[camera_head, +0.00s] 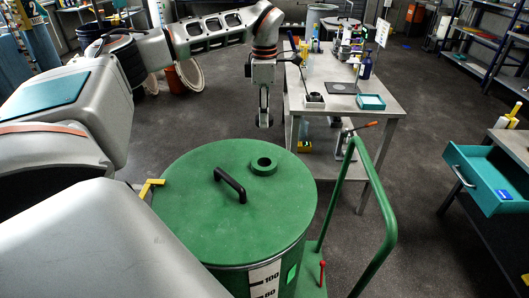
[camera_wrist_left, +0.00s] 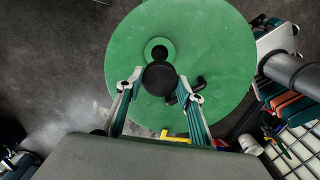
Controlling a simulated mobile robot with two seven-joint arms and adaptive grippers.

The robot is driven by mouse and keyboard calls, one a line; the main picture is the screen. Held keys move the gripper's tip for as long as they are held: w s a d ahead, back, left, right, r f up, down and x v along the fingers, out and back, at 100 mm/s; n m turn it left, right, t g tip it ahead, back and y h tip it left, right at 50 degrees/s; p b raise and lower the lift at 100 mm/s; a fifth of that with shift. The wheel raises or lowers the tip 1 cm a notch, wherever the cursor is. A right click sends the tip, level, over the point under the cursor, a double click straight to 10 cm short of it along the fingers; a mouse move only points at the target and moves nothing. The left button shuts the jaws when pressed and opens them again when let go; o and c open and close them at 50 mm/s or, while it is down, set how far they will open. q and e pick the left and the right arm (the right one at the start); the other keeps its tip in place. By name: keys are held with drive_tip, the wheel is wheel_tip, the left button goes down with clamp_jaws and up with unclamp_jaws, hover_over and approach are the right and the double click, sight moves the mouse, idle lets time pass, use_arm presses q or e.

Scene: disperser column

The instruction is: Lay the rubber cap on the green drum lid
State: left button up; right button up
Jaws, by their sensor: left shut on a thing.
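The green drum lid (camera_head: 215,225) is a round disc on top of the drum, with a black handle (camera_head: 230,185) and a raised green ring around a dark opening (camera_head: 263,163). My left gripper (camera_head: 264,119) hangs fingers-down above and beyond the lid's far edge in the head view. It is shut on the rubber cap (camera_wrist_left: 160,76), a black round piece between its fingertips in the left wrist view. There the cap overlaps the near side of the ring on the lid (camera_wrist_left: 215,45). In the head view the cap is hard to make out. My right gripper is not in view.
A green rail (camera_head: 375,200) and a red-knobbed lever (camera_head: 322,272) stand right of the drum. A yellow latch (camera_head: 150,187) sits at the lid's left edge. A grey table (camera_head: 388,103) with several items stands behind; a teal drawer (camera_head: 485,185) is open at right.

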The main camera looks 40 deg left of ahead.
use_arm(q)
wheel_tip(320, 180, down, 14)
drive_tip(key=shift+r, duration=0.2)
drive_tip(key=shift+f, duration=0.25)
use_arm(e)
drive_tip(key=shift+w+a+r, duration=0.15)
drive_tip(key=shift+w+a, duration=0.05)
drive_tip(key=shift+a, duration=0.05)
use_arm(q)
drive_tip(key=shift+f, duration=0.1)
drive_tip(key=shift+f, duration=0.35)
drive_tip(key=shift+f, duration=0.15)
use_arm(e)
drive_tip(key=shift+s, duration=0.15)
